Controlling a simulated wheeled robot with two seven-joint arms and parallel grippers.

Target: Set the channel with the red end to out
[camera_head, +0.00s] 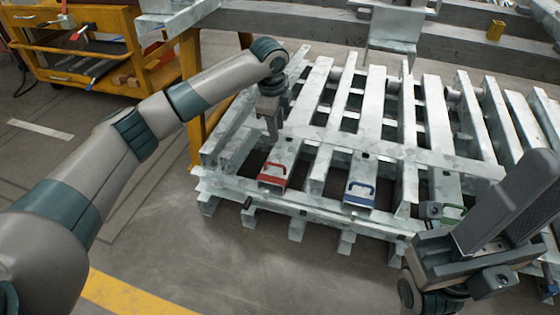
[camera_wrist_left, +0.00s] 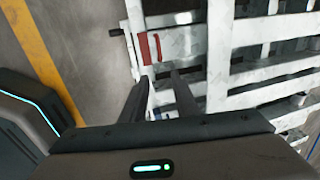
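The channel with the red end (camera_head: 272,174) lies in the metal rack, its red handle-like end near the rack's front edge. The red end also shows in the left wrist view (camera_wrist_left: 150,48), just beyond the fingertips. My left gripper (camera_head: 272,130) points down above this channel, behind the red end. In the left wrist view its two fingers (camera_wrist_left: 158,85) are apart with nothing held between them. I cannot tell whether they touch the channel.
A blue-ended channel (camera_head: 360,193) lies to the right of the red one. A green end (camera_head: 453,213) is partly hidden by my right arm. The rack (camera_head: 440,165) has several pale metal bars. A yellow cart (camera_head: 85,55) stands back left. The floor in front is clear.

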